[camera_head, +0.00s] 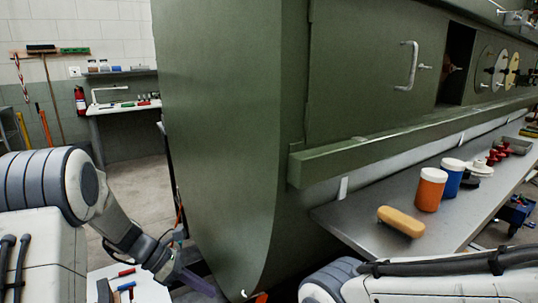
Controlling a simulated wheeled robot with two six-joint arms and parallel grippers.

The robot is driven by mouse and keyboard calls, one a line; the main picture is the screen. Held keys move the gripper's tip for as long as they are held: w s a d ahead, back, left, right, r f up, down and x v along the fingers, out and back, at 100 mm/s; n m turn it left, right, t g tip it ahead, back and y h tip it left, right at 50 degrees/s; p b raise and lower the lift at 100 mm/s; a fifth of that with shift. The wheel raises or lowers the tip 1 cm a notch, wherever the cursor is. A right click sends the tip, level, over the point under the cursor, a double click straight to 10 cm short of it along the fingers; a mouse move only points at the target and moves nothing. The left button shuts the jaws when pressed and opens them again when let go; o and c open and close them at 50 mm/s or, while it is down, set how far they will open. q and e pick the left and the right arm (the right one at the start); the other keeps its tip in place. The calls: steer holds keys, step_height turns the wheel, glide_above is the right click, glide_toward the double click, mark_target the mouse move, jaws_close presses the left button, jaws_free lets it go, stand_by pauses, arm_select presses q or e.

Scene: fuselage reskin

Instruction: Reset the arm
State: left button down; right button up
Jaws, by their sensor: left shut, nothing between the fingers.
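My left arm comes in from the left and bends down, and its gripper (196,281) is low in the picture, left of the lower edge of the green fuselage (225,130). The left gripper is shut and nothing shows in it; its tips are small and dark. I cannot tell whether it touches anything. My right arm shows only as a white and grey link along the bottom right; its gripper is out of view.
A grey shelf (345,222) beside the fuselage holds an orange sponge (401,221), an orange jar (430,190) and a blue jar (450,178). A white surface (150,290) with small tools lies by my left forearm. The floor (140,190) behind is clear.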

arm_select(q)
steer(key=s+d+r+m+g+y+p, duration=0.3)
steer(key=s+d+r+m+p, duration=0.2)
steer(key=s+d+r+m, duration=0.45)
steer(key=s+d+r+m+t+y+p, duration=0.1)
steer(key=s+r+m+y+p, duration=0.4)
steer(key=s+r+m+p, duration=0.8)
step_height(320, 180, up, 4)
steer(key=s+m+t, duration=0.1)
steer(key=s+m, duration=0.2)
steer(key=m, duration=0.3)
steer(key=shift+d+r+m+t, duration=0.25)
steer(key=shift+m+t, duration=0.05)
steer(key=shift+m, duration=0.05)
arm_select(e)
step_height(320, 180, up, 21)
steer(key=shift+f, duration=0.15)
